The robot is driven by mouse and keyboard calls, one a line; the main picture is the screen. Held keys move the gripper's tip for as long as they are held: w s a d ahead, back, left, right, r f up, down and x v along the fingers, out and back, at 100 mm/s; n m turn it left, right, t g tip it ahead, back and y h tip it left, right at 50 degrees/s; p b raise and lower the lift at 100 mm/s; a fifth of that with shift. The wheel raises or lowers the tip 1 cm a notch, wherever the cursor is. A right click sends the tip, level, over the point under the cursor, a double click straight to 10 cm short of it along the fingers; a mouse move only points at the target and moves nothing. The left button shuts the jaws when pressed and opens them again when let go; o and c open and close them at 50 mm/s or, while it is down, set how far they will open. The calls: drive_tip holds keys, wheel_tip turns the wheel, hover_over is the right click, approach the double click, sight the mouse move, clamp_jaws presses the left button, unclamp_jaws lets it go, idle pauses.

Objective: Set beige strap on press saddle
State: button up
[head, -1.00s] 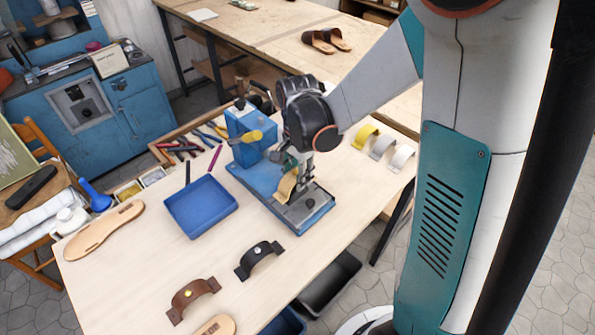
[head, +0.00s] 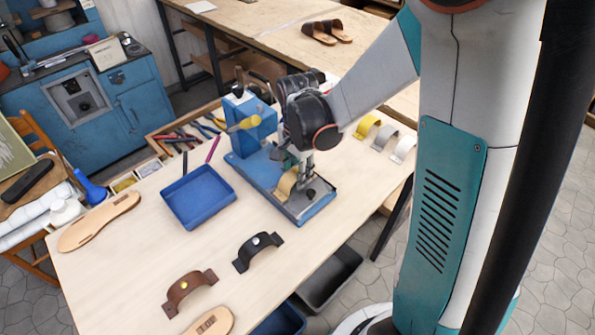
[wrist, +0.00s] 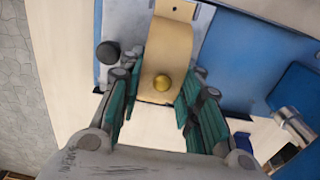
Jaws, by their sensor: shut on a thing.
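The beige strap (head: 287,183) is a curved band with a brass snap, which shows in the wrist view (wrist: 166,50). My gripper (wrist: 160,98) is shut on it, one teal-padded finger at each side. In the head view my gripper (head: 302,182) is low over the front of the blue press (head: 249,134), above its grey base plate (head: 309,209). The saddle is hidden under the strap and fingers, so I cannot tell whether the strap touches it.
A black knob (wrist: 107,52) stands beside the strap. A blue tray (head: 198,197) is left of the press. Black (head: 258,250) and brown (head: 190,291) straps lie in front. Yellow (head: 366,127), grey (head: 384,138) and white (head: 403,149) straps lie at the right.

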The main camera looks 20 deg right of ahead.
drive_tip(key=shift+f, duration=0.25)
drive_tip(key=o, duration=1.3)
drive_tip(key=shift+r, duration=0.1)
drive_tip(key=shift+r+p, duration=2.2)
drive_tip(key=shift+r, duration=1.25)
